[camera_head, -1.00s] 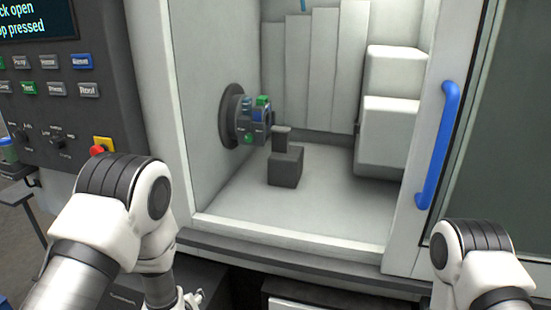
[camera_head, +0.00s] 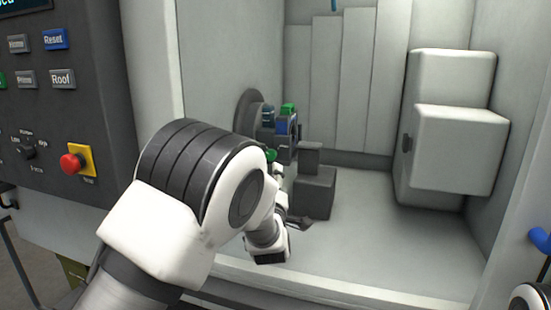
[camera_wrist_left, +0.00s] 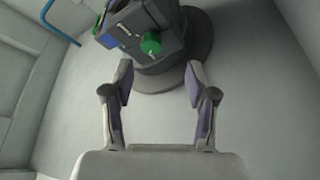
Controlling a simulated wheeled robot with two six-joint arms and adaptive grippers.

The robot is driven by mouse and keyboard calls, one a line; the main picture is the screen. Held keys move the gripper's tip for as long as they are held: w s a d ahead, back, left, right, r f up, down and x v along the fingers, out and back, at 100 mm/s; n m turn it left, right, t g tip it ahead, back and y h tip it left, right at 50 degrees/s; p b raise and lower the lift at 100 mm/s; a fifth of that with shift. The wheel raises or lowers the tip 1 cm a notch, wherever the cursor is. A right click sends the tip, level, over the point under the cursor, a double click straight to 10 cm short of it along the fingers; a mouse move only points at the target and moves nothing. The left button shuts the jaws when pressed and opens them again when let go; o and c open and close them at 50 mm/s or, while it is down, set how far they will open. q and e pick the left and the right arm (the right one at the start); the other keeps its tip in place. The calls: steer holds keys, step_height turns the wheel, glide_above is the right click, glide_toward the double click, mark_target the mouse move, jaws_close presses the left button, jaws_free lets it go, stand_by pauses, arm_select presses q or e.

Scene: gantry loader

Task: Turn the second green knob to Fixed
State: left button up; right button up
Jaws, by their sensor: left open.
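In the head view a turret-like unit on a dark round flange (camera_head: 249,110) sits on the left wall of the open machine. It carries a green knob on top (camera_head: 288,109) and a lower green knob (camera_head: 271,155), partly hidden by my arm. In the left wrist view one green knob (camera_wrist_left: 151,43) faces the camera on the dark block. My left gripper (camera_wrist_left: 160,80) is open and empty, its fingers apart just short of this knob and not touching it. In the head view its fingers are mostly hidden by my arm. My right gripper is not in view.
A dark grey block (camera_head: 314,191) stands on the chamber floor close to my left wrist. A white stepped housing (camera_head: 458,150) fills the right side. A control panel with a red button (camera_head: 72,163) is at left. The chamber's right-hand floor is clear.

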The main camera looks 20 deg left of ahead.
arm_select(q)
steer(key=r+x, duration=0.1)
steer(key=x, duration=0.6)
steer(key=shift+w+r+p, duration=0.15)
steer(key=shift+w+p, duration=0.1)
steer(key=shift+p, duration=0.2)
steer(key=shift+s+r, duration=0.1)
steer(key=shift+c, duration=0.4)
jaws_close()
